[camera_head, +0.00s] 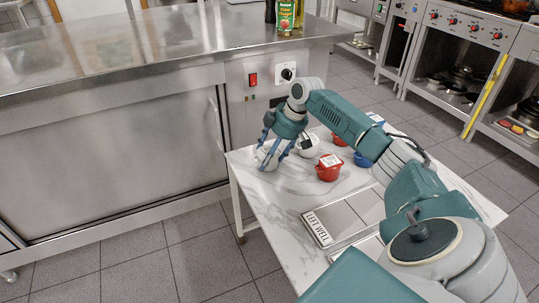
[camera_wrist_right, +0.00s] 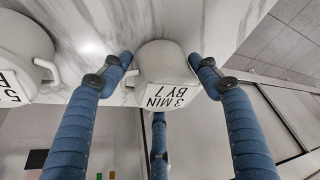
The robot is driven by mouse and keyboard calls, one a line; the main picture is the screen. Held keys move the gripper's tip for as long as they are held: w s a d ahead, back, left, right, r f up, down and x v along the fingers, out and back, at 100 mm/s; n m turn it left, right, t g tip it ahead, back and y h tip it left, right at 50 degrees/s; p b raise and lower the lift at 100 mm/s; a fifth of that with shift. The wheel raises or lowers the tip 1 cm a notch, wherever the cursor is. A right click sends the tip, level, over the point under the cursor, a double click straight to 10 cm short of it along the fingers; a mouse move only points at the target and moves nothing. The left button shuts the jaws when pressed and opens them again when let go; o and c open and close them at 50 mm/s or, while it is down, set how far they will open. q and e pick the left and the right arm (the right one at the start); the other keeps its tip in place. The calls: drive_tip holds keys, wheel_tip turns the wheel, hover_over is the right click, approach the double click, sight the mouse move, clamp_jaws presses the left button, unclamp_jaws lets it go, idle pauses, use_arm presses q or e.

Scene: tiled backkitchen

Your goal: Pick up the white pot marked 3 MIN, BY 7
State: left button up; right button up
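The white pot marked 3 MIN, BY 7 (camera_wrist_right: 166,62) stands on the marble-look table (camera_head: 275,195). In the head view it shows at the table's far left corner (camera_head: 266,161), partly behind my fingers. My right gripper (camera_head: 270,150) is lowered over it. In the wrist view the blue fingers (camera_wrist_right: 160,66) stand spread around the pot, one on each side and a third near the label. The left fingertip is by its handle with a small gap to the body; the right fingertip is very close, and I cannot tell whether it touches. My left gripper is out of view.
A second white pot (camera_wrist_right: 22,48) with a partly cut-off label stands close by. Red pots (camera_head: 328,174) and blue pots (camera_head: 361,160) stand to the right. A board marked LEFT WELL (camera_head: 318,229) lies nearer. A steel counter (camera_head: 120,120) stands behind the table.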

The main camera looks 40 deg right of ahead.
drive_tip(key=shift+c, duration=1.2)
drive_tip(key=shift+r, duration=0.1)
